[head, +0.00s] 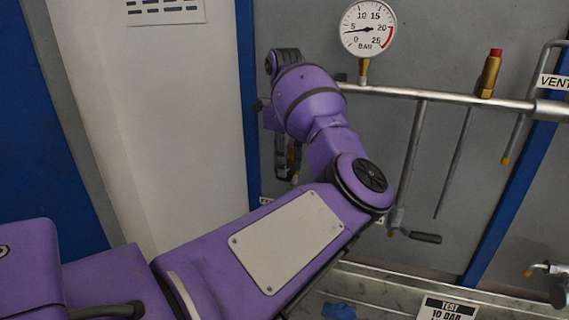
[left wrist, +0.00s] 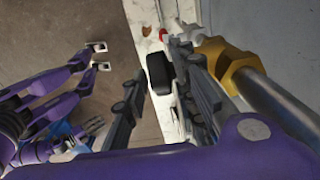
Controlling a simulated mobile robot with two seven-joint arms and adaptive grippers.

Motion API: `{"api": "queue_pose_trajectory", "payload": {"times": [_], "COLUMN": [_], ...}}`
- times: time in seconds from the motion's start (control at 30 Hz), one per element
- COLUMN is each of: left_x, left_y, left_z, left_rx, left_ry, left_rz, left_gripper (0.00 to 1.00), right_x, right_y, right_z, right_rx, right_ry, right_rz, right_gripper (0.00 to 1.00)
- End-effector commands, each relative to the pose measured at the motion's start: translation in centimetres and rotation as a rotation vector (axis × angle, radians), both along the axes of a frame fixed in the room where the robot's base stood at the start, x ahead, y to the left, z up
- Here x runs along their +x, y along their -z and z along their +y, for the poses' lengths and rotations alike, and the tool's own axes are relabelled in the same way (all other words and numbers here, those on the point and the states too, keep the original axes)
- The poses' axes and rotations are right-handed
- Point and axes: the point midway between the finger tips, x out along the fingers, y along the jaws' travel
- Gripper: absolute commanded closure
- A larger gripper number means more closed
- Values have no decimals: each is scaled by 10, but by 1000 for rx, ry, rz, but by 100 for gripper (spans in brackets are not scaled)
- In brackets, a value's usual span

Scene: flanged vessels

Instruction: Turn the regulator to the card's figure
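The pressure gauge (head: 368,28) stands on the pipe in the head view; its needle reads a little under 5 bar. The card (head: 447,309) at the lower right reads "TEST 10 BAR". My left gripper (head: 287,160) is mostly hidden behind my purple arm in the head view. In the left wrist view its two dark fingers (left wrist: 160,100) are spread apart. A black knob (left wrist: 159,73), apparently the regulator's, shows between them near the tips; I see a gap on its left, but cannot tell whether the right finger touches it.
A steel pipe (head: 440,97) runs right from the gauge, with a red-topped brass valve (head: 489,74) and a "VENT" label (head: 554,82). A black-handled lever (head: 425,237) hangs below. A brass fitting (left wrist: 222,60) is close beside the right finger.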

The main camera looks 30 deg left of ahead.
Motion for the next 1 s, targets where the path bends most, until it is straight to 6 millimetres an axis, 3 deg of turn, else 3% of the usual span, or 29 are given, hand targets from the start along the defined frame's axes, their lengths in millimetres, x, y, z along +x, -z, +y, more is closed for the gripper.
{"api": "queue_pose_trajectory", "payload": {"times": [0.3,0.5,1.0], "left_x": [0,0,2], "left_y": [4,3,6], "left_z": [0,0,-4], "left_rx": [0,1,113], "left_ry": [0,0,2], "left_rz": [-1,-1,29], "left_gripper": [76,100,100], "right_x": [-10,-9,-9], "right_y": [5,4,9], "right_z": [-1,0,1], "right_rx": [1,2,1], "right_ry": [4,4,2], "right_rz": [19,17,19], "right_gripper": [63,63,63]}}
